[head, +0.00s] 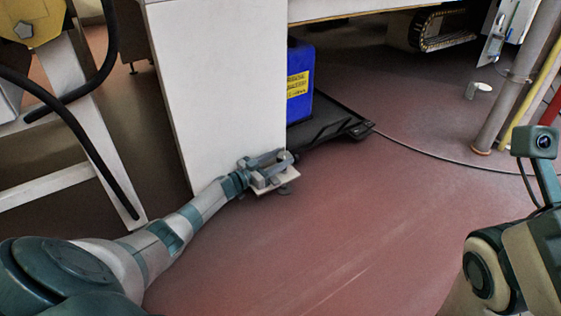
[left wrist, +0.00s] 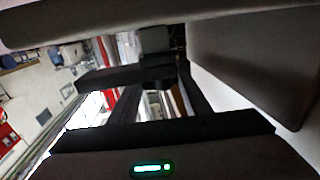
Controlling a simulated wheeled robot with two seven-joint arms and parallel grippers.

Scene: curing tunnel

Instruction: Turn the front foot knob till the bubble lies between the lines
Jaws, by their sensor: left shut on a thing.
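My left gripper (head: 270,168) is at the lower front corner of a tall white cabinet leg (head: 215,90) in the head view. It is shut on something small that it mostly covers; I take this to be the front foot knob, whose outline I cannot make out. A pale plate (head: 288,176) and a small dark foot (head: 285,190) show just under the jaws, near the floor. In the left wrist view the dark fingers (left wrist: 155,85) close toward the middle, and the held thing is unclear. I cannot make out a bubble or its lines. My right gripper is out of view.
A blue container (head: 299,85) with a yellow label stands on a black tray (head: 345,127) right of the leg. A thin cable (head: 430,155) crosses the floor. A grey post (head: 505,95) stands at the right. The red floor (head: 330,230) in front is clear.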

